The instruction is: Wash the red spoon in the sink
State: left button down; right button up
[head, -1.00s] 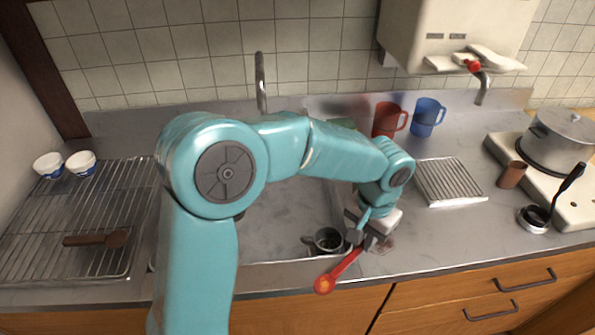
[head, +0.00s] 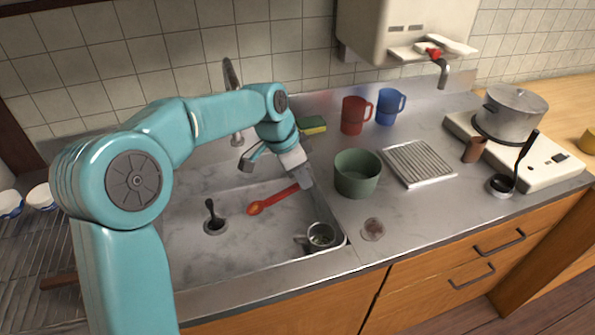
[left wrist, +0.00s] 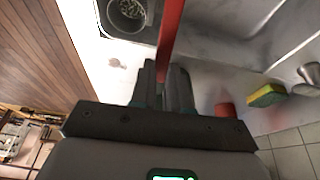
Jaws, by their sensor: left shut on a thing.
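The red spoon (head: 272,200) is over the steel sink (head: 180,255). Its bowl points left, and whether it touches the sink floor I cannot tell. My left gripper (head: 303,184) is shut on the handle end, near the sink's right wall. In the left wrist view, the red handle (left wrist: 172,30) runs up from between the fingers (left wrist: 164,78). The tap (head: 232,85) stands behind the sink, to the left of the gripper. My right gripper is not in view.
A metal cup (head: 321,236) stands in the sink's front right corner, and a small dark-handled thing (head: 213,222) lies left of it.

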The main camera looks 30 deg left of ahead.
pick_arm(q)
jog(key=shift+w+a+r, duration=0.15)
jog(key=shift+a, duration=0.15)
notch_tip(320, 180, down, 19)
jog(key=b, duration=1.5)
jog(key=shift+f, duration=0.2)
jog(key=shift+a, duration=0.15)
jog(key=shift+s+a+b, duration=0.3)
jog(key=shift+s+b, duration=0.1)
dwell(0.3)
